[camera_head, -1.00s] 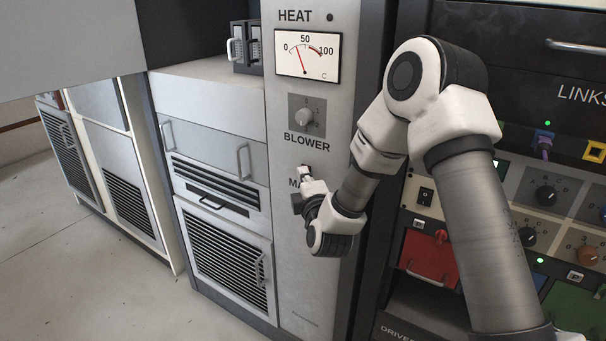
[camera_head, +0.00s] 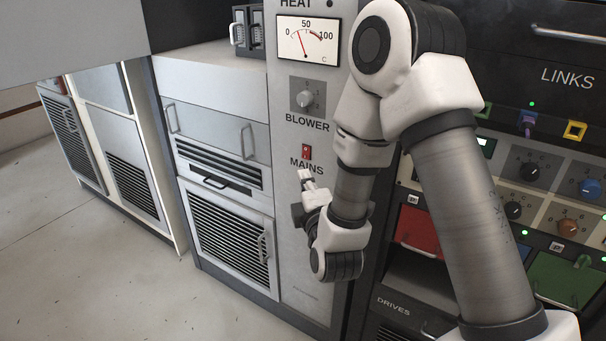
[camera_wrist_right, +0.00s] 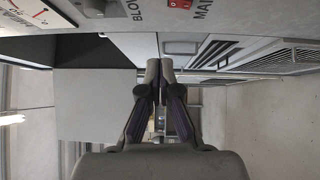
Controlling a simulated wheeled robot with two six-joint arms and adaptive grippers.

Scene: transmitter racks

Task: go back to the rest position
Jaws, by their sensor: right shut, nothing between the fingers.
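My right gripper (camera_head: 307,180) is in the head view, in front of the grey panel and just below the red MAINS switch (camera_head: 307,152). A gap to the switch shows in the picture. In the right wrist view my right gripper (camera_wrist_right: 160,66) has its fingertips together, with nothing between them. The MAINS switch also shows at the top of that view (camera_wrist_right: 180,3). My right arm crosses the head view from the lower right, hiding part of the panel's right edge. My left gripper is not in view.
The BLOWER knob (camera_head: 307,99) and the HEAT meter (camera_head: 308,38) sit above the switch. A grey cabinet (camera_head: 215,85) with handles stands to the left. The rack with LINKS sockets, knobs and a red drawer (camera_head: 417,230) is behind my arm. Open floor (camera_head: 90,280) lies at the lower left.

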